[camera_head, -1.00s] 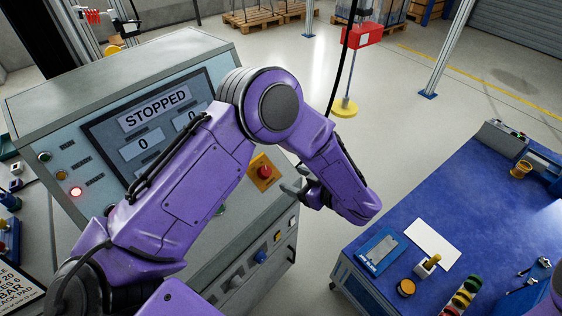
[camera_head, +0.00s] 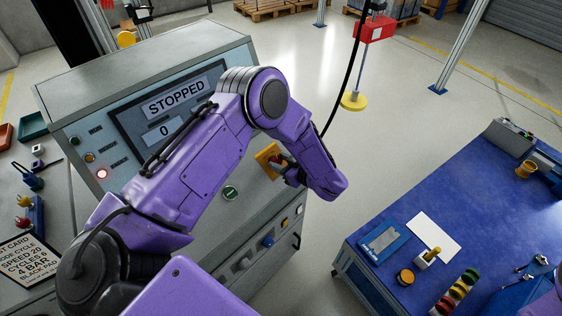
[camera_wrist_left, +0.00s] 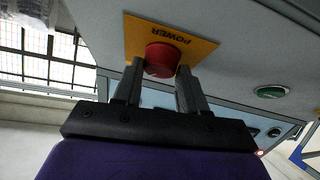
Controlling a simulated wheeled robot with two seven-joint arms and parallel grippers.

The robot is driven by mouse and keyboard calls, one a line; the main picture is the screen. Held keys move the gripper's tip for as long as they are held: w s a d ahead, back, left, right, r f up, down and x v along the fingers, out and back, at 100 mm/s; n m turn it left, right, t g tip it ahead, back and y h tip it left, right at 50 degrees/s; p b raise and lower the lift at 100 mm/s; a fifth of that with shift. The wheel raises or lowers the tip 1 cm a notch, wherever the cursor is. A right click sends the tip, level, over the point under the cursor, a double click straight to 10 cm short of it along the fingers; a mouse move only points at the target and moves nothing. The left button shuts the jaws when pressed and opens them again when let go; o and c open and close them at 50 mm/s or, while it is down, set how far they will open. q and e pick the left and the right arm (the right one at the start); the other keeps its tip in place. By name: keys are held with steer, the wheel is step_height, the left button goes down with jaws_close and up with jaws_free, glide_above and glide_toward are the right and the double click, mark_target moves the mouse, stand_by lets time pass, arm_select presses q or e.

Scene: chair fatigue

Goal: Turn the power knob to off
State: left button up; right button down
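The red power knob sits on a yellow plate (camera_head: 266,153) on the front of the grey control cabinet. In the left wrist view the round red knob (camera_wrist_left: 162,60) is on the yellow plate marked POWER (camera_wrist_left: 200,46). My left gripper (camera_wrist_left: 159,72) is right at it, its two dark fingers apart, one on each side of the knob. I cannot tell whether the fingers touch it. In the head view my left gripper (camera_head: 286,168) partly hides the knob. My right gripper is out of view.
The cabinet screen (camera_head: 165,110) reads STOPPED, and a red lamp (camera_head: 102,173) is lit. A blue-topped bench (camera_head: 440,210) stands at the right, with clear floor between.

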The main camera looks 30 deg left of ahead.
arm_select(q)
steer(key=shift+f, duration=0.1)
steer(key=shift+w+f+n+g+b, duration=0.15)
steer(key=shift+n+g+b, duration=0.55)
steer(key=shift+n+b, duration=0.45)
steer(key=n+g+b, duration=0.1)
steer(key=n, duration=0.1)
steer(key=n+g+b, duration=0.1)
steer(key=n, duration=0.1)
steer(key=shift+w+n+g, duration=0.15)
steer(key=shift+n+g, duration=0.1)
steer(key=shift+g, duration=0.05)
steer(key=n+g+h+b, duration=0.1)
steer(key=n+g+b, duration=0.1)
steer(key=n, duration=0.2)
steer(key=shift+w, duration=0.2)
steer(key=shift+r+n+g+h+b, duration=0.3)
steer(key=shift+n+g+h+b, duration=0.35)
steer(key=shift+n, duration=0.75)
steer(key=shift+w+a+n+h, duration=0.1)
steer(key=shift+n+h, duration=0.15)
steer(key=shift+n, duration=0.05)
steer(key=o, duration=1)
steer(key=shift+o, duration=0.2)
steer(key=b+v, duration=0.2)
steer(key=v, duration=0.8)
steer(key=shift+w+d, duration=0.25)
